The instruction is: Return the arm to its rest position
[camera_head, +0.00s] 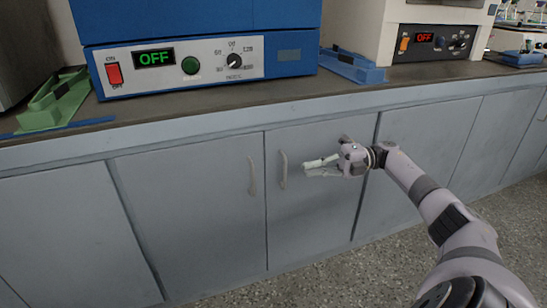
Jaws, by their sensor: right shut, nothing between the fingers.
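My right arm (425,195) reaches in from the lower right, and its right gripper (306,168) points left in front of the grey cabinet doors, below the counter edge. The gripper's fingers are shut and hold nothing. The fingertips are a little right of a cabinet door handle (283,170); I cannot tell how far in front of the door they are. My left gripper is not in view.
A grey cabinet front (190,215) spans the view under a dark counter (290,91). On the counter stand a blue machine (205,40) reading OFF, a second white machine (388,25) reading OFF, a green item (52,103) and a blue item (350,67). Speckled floor (350,275) is clear below.

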